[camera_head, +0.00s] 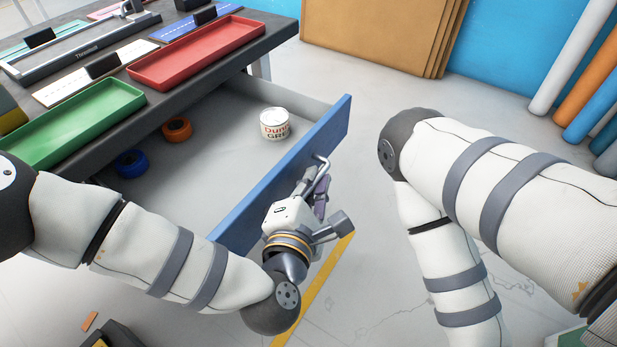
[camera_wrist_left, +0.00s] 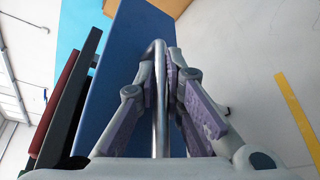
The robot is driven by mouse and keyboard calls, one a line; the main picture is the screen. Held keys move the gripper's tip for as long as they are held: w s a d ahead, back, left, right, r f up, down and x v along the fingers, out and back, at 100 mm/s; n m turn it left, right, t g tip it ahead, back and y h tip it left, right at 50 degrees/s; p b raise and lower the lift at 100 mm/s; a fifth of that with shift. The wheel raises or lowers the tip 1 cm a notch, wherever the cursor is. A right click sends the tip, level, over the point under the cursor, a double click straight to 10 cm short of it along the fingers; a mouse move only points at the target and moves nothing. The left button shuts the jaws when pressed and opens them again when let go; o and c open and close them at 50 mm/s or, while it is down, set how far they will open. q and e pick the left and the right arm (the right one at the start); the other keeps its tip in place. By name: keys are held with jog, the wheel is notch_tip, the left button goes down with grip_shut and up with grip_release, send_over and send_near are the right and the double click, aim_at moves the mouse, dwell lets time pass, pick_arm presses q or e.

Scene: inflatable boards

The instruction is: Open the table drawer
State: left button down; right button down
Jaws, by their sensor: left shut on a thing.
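The table drawer (camera_head: 222,179) is pulled well out from under the dark table (camera_head: 110,47). Its blue front (camera_head: 290,172) faces my arms, and it shows in the left wrist view (camera_wrist_left: 130,62) too. A metal bar handle (camera_head: 322,172) sits on that front. My left gripper (camera_head: 318,180) is at the handle, and in the left wrist view its fingers (camera_wrist_left: 160,72) are shut on the handle bar (camera_wrist_left: 160,115). My right arm is in view at the right, but its gripper is not visible.
Inside the drawer are a white can (camera_head: 274,124), an orange tape roll (camera_head: 177,129) and a blue tape roll (camera_head: 131,163). A red tray (camera_head: 198,52) and a green tray (camera_head: 75,124) are on the table. Cardboard sheets (camera_head: 380,35) and colored rolls (camera_head: 590,85) stand behind.

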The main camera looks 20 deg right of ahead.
pick_arm(q)
jog(key=c, duration=2)
grip_release()
jog(key=shift+o, duration=0.2)
jog(key=v, duration=1.2)
jog(key=shift+d, duration=0.1)
